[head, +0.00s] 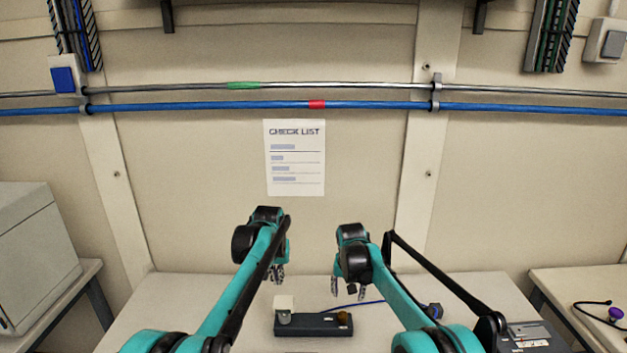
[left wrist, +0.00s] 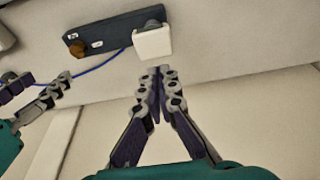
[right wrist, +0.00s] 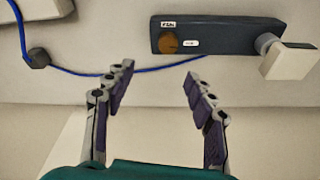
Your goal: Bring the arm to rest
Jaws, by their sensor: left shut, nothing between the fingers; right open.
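My left gripper (head: 276,274) hangs above the table, left of the middle. In the left wrist view its fingers (left wrist: 158,75) meet at the tips with nothing between them. My right gripper (head: 348,286) hangs to the right of it. In the right wrist view its fingers (right wrist: 156,78) stand apart and empty. Both grippers are clear of the dark box (head: 312,326) on the table. The box carries a white square piece (right wrist: 290,60) at one end and a brown round knob (right wrist: 168,43) at the other.
The table (head: 180,290) is largely bare around the box. A blue cable (right wrist: 90,74) runs behind the box to a small dark plug (right wrist: 38,60). A grey cabinet (head: 30,255) stands on a side table at left. Another side table (head: 560,290) holds a dark cord at right.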

